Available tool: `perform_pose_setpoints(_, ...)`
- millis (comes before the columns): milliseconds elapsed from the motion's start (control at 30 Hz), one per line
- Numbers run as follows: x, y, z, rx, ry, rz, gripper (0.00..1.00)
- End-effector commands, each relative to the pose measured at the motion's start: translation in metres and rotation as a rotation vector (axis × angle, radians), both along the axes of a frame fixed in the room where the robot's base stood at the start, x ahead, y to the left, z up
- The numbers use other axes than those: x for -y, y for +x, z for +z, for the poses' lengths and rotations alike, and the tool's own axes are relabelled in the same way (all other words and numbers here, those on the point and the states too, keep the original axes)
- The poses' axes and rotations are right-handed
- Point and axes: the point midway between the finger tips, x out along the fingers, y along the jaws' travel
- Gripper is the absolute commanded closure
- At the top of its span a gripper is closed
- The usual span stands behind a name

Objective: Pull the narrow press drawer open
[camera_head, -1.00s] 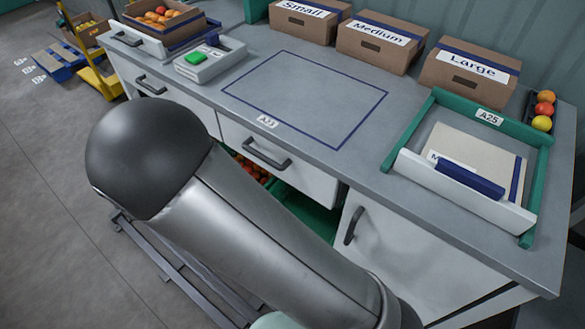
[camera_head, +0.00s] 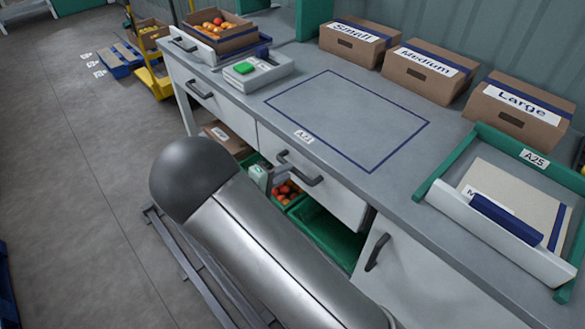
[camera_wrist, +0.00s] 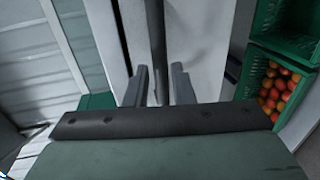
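A white drawer (camera_head: 325,188) with a dark bar handle (camera_head: 312,181) sits under the worktop's front edge, below a small tag. It looks shut, and no label names it as the press drawer. My gripper (camera_head: 272,179) is partly hidden behind my arm in the head view, close to the left end of this handle. In the wrist view my gripper (camera_wrist: 158,80) has its two fingers apart. A dark bar (camera_wrist: 156,35) in front of a white panel (camera_wrist: 130,30) runs between them; I cannot tell whether they touch it.
Green crates (camera_head: 330,232), one with tomatoes, stand below the drawer; they also show in the wrist view (camera_wrist: 258,70). A cupboard door (camera_head: 405,275) is to the right, another handled drawer (camera_head: 205,95) to the left. Cardboard boxes (camera_head: 430,72) line the worktop's back.

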Motion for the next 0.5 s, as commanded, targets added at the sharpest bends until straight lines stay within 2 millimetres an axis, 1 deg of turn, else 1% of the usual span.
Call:
perform_pose_setpoints(33,0.007,0.006,-0.002,0.000,-0.002,-0.002,0.78)
perform_pose_setpoints(100,0.014,0.013,-0.004,0.000,0.000,-0.002,0.78)
perform_pose_setpoints(200,0.021,0.020,-0.006,-0.001,0.001,0.001,0.78)
perform_pose_setpoints(333,0.026,0.024,-0.007,-0.001,0.001,0.000,0.78)
perform_pose_setpoints(500,0.027,0.026,-0.008,-0.001,0.001,0.000,0.78)
